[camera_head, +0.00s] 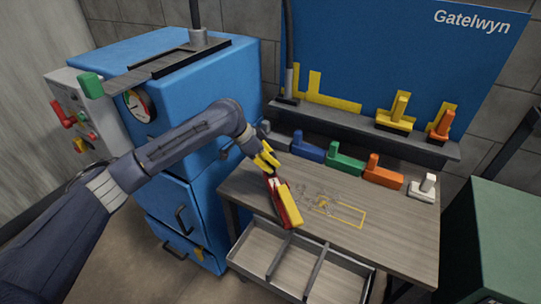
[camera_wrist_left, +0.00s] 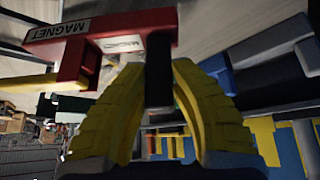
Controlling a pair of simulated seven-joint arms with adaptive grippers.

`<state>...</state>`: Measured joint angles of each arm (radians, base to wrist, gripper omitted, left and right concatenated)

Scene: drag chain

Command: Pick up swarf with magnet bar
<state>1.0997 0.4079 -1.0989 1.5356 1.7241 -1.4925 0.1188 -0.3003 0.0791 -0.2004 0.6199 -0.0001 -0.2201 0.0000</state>
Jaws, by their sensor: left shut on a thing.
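The magnet bar (camera_head: 284,203) is red with a yellow part and hangs tilted over the left side of the workbench. In the left wrist view the red magnet bar (camera_wrist_left: 105,35) carries white MAGNET labels. My left gripper (camera_head: 268,164) has yellow fingers shut on the bar's dark handle (camera_wrist_left: 158,85). Swarf (camera_head: 322,202) lies as thin curled shavings on the bench top, just right of the bar. A yellow outlined rectangle (camera_head: 362,221) is marked beside and partly under the swarf. I cannot tell whether the bar touches the bench. My right gripper is not in view.
Grey, blue (camera_head: 308,150), green (camera_head: 344,163), orange (camera_head: 383,176) and white (camera_head: 425,188) blocks line the bench's back edge. An open divided drawer (camera_head: 252,251) juts out in front. A blue machine (camera_head: 190,90) stands left. The bench's right front is clear.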

